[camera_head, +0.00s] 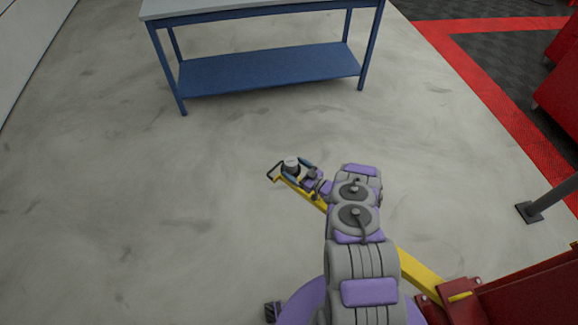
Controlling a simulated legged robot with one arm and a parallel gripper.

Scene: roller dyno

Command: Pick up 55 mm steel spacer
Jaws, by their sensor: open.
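A small silver cylinder, which looks like the steel spacer (291,162), shows at the end of my arm near the picture's middle. It sits at or just above the far end of a yellow bar (415,268); I cannot tell whether it rests on it. My gripper (291,170) is open, with its fingers close around or beside the cylinder. Contact cannot be made out at this size. My arm hides part of the bar.
A blue workbench (270,72) with a lower shelf stands at the back. A red machine (520,290) is at lower right, with a dark post (552,198) above it. Red cabinets (560,95) stand at the right edge. The grey floor at left is clear.

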